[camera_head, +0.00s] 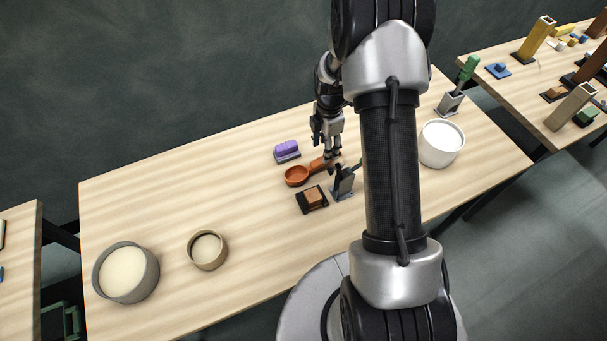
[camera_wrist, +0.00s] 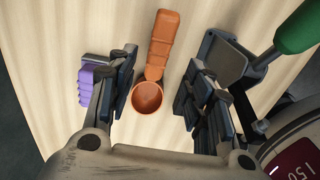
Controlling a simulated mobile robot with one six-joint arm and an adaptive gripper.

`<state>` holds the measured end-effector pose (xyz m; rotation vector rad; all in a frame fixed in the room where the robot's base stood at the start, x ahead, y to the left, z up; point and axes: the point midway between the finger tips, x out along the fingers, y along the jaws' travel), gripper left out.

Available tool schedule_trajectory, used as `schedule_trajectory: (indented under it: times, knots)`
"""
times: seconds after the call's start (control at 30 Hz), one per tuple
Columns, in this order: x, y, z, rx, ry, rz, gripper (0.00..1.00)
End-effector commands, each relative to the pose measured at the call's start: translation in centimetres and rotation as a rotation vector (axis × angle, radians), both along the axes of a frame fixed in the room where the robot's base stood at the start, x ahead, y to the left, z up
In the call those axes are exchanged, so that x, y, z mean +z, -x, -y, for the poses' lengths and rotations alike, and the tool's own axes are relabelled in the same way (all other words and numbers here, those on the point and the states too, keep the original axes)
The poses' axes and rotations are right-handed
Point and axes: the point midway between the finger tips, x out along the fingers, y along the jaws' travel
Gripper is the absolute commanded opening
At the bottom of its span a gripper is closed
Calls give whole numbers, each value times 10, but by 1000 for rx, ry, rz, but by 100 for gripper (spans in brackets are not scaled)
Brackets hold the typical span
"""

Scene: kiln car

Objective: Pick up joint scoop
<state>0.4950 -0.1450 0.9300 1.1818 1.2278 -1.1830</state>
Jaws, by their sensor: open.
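The joint scoop is most likely the orange-brown scoop (camera_head: 297,175) with a round bowl and a ribbed handle, lying on the wooden table. In the wrist view the scoop (camera_wrist: 148,98) lies between my fingers, bowl nearest me and handle pointing away. My gripper (camera_head: 331,150) is above the handle end in the head view, where it partly hides the handle. In the wrist view my gripper (camera_wrist: 155,92) is open, with one finger on each side of the scoop and gaps between. I cannot tell the exact height of the fingertips above the table.
A purple-topped block (camera_head: 287,150) sits close behind the scoop. A dark tray with a brown block (camera_head: 313,198) and a grey holder (camera_head: 343,184) stand in front. A white pot (camera_head: 441,143) and a green-handled tool (camera_head: 467,70) are right. Two bowls (camera_head: 126,273) (camera_head: 207,250) stand left.

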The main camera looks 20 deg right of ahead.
Motion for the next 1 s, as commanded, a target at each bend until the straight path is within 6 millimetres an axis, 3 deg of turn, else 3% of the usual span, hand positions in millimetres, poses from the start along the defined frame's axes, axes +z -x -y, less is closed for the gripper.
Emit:
schedule_trajectory:
  times: [0.1, 0.33, 0.63, 0.87, 1.0]
  knots:
    - [-14, 0, 0, 0, 0, 1, 47]
    - [-26, -1, -2, 0, 0, 1, 47]
    - [-68, -2, -6, 0, 0, 0, 47]
    - [-69, -3, -6, -1, 1, 1, 47]
    - [-69, -3, -6, -1, 1, 1, 39]
